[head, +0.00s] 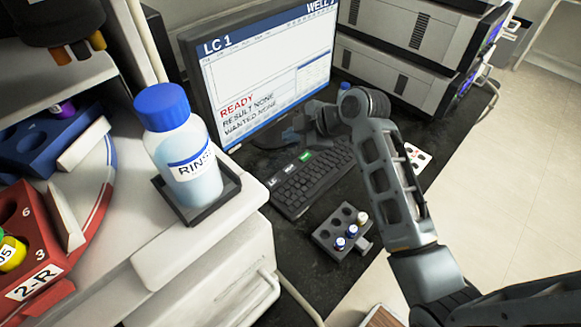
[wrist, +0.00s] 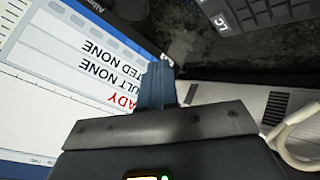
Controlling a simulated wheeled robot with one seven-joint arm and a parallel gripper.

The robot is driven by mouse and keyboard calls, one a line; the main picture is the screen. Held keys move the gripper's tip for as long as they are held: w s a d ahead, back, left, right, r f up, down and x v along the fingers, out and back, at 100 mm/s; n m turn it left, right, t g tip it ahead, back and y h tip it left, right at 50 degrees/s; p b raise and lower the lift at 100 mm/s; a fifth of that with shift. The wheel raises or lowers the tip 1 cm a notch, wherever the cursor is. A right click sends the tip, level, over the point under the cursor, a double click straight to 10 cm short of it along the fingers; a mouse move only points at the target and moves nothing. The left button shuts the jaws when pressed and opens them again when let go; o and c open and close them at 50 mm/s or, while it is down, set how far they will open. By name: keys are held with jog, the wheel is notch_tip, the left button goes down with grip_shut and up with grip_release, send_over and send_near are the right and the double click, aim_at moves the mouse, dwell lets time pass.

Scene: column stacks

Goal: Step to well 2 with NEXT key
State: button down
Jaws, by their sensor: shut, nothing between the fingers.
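The monitor (head: 265,65) reads LC 1, READY, RESULT NONE and WANTED NONE. The WELL number at its top right is cut short. My gripper (head: 290,136) is shut and empty, above the far side of the keyboard and close to the screen. In the wrist view its closed fingers (wrist: 158,82) stand before the screen (wrist: 75,85), apart from the keyboard (wrist: 262,14).
A RINSE bottle (head: 182,148) stands in a black holder at the left. Stacked grey instrument units (head: 410,40) stand at the back right.

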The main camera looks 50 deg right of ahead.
aim_at(292, 170)
jog(key=shift+f, duration=0.1)
notch_tip(292, 170, down, 9)
jog(key=b, duration=0.7)
dwell(2.0)
jog(key=shift+f, duration=0.25)
jog(key=shift+f+b, duration=0.4)
jog(key=shift+b, duration=0.15)
dwell(0.6)
dwell(0.3)
jog(key=shift+r+p, duration=0.7)
jog(key=shift+r, duration=0.15)
jog(key=shift+r, duration=0.1)
jog(key=shift+r+p, duration=2)
jog(key=shift+r, duration=0.4)
